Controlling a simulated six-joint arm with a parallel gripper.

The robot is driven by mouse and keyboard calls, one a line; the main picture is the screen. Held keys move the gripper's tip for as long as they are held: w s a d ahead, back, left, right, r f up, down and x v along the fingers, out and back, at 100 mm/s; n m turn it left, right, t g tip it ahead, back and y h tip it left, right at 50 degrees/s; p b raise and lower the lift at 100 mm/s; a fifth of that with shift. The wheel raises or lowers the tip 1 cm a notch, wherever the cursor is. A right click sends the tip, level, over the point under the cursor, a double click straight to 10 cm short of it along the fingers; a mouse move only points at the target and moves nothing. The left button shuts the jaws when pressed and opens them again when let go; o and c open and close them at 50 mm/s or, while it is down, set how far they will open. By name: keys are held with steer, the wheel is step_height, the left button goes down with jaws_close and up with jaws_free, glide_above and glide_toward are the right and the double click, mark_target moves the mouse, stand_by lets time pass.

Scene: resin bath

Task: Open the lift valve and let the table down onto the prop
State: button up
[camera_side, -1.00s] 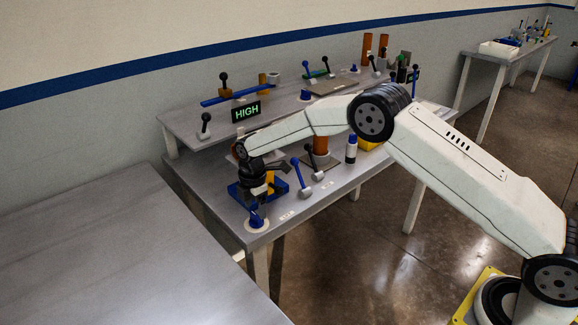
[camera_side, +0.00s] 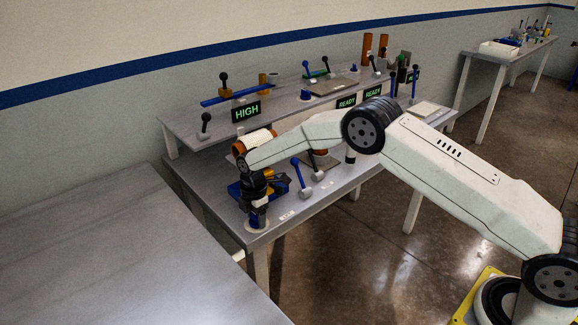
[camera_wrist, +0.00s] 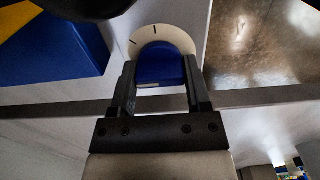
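A blue knob (camera_side: 257,219) stands on a round cream dial (camera_wrist: 178,33) with dark marks, at the near front corner of the bench. I take it for the lift valve. In the wrist view the blue knob (camera_wrist: 161,65) lies between the fingertips of my gripper (camera_wrist: 161,80). The fingers are spread on its two sides, and I see no clear contact. In the side view my gripper (camera_side: 258,200) points down over the knob. A blue base (camera_side: 236,190) with yellow on it stands just behind, partly hidden by my wrist. I cannot make out the prop.
A display reading HIGH (camera_side: 246,112) stands on the raised shelf (camera_side: 185,130), with two READY displays (camera_side: 346,102) further right. An orange cylinder (camera_side: 240,147) and a blue-handled lever (camera_side: 297,170) are near my forearm. The left table (camera_side: 120,250) is bare.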

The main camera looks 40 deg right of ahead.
steer(key=shift+m, duration=0.5)
steer(key=m, duration=0.3)
steer(key=shift+m, duration=0.3)
steer(key=m, duration=1.3)
steer(key=shift+m, duration=0.3)
steer(key=o, duration=1)
